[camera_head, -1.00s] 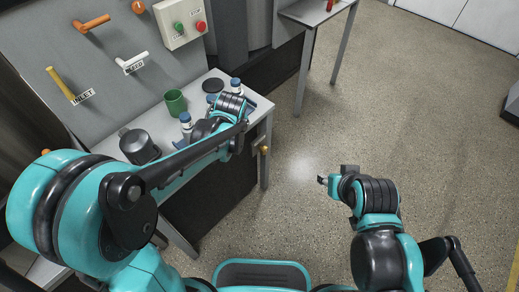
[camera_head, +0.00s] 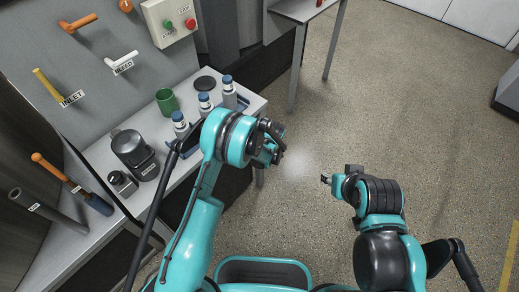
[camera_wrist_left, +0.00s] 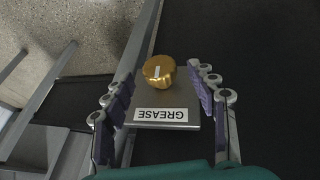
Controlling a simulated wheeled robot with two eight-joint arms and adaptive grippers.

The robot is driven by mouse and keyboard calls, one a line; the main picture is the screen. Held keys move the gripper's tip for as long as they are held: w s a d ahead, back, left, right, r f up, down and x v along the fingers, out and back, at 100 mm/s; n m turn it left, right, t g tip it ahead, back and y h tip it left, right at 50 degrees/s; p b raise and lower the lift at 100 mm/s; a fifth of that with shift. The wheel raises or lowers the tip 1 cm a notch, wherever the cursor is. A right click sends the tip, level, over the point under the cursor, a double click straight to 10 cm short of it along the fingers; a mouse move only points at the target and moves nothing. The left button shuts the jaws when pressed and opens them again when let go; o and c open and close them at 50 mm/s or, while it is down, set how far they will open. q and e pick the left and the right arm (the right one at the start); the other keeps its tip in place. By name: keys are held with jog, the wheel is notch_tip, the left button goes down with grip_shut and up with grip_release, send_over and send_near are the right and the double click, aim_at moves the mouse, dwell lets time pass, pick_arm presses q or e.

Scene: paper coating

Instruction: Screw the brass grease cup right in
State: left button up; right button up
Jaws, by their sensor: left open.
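The brass grease cup (camera_wrist_left: 159,70) shows in the left wrist view as a round, knurled golden knob with a white line on its face. It sits on a grey plate (camera_wrist_left: 160,145) whose GREASE label appears upside down. My left gripper (camera_wrist_left: 160,76) is open, with purple-padded fingers on the left and right of the cup. I see gaps on both sides, and no contact. In the head view my left gripper (camera_head: 273,142) is at the bench's right front end and hides the cup. My right gripper (camera_head: 326,179) is over the floor, too small to read.
The bench (camera_head: 104,158) carries a green cup (camera_head: 166,101), several blue-capped bottles (camera_head: 205,104) and a dark grey pitcher (camera_head: 134,152). Levers and a button box (camera_head: 172,20) are on the panel behind.

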pick_arm(q)
jog(key=shift+b+x, duration=0.35)
jog(key=shift+x, duration=1.05)
jog(key=c, duration=1.2)
jog(key=shift+o, duration=0.2)
jog(key=g+y, duration=0.2)
jog(key=shift+w+d+m+g, duration=0.2)
jog(key=shift+m+g, duration=0.1)
jog(key=shift+g, duration=0.1)
jog(key=shift+w+m+g+y, duration=0.1)
jog(key=shift+m+g+y, duration=0.2)
jog(key=shift+g+y, duration=0.75)
jog(key=shift+g, duration=0.25)
